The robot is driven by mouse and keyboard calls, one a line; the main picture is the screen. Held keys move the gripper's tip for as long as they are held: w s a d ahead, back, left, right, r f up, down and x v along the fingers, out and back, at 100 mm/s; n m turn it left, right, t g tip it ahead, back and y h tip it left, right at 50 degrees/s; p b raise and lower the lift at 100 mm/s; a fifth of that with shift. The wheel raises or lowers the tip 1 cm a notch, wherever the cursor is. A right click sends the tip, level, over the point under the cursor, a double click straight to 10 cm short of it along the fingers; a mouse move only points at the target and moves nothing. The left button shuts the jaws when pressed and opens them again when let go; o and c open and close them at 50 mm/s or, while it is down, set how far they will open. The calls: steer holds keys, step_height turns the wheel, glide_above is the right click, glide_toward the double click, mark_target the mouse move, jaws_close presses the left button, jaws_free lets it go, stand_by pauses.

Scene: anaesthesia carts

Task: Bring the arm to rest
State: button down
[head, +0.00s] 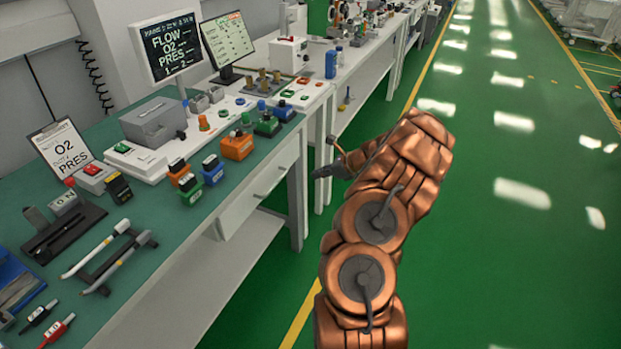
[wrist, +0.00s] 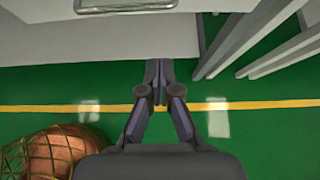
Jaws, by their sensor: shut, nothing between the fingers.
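My copper-coloured arm (head: 378,215) is folded up over the green floor, to the right of the workbench. My gripper (head: 328,172) sticks out to the left from its upper end, just off the bench's front edge. In the wrist view my gripper (wrist: 158,82) is shut, its fingertips together with nothing between them. Below it show the green floor and a yellow line. Part of the gripper is small and dark in the head view.
The green-topped workbench (head: 150,211) runs along the left, with a drawer (head: 262,187) near my gripper. On it are a monitor (head: 170,48), a clipboard (head: 62,147) and coloured blocks (head: 237,146). The floor (head: 480,240) to the right is clear.

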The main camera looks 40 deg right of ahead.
steer(key=shift+v, duration=0.95)
steer(key=shift+r, duration=0.1)
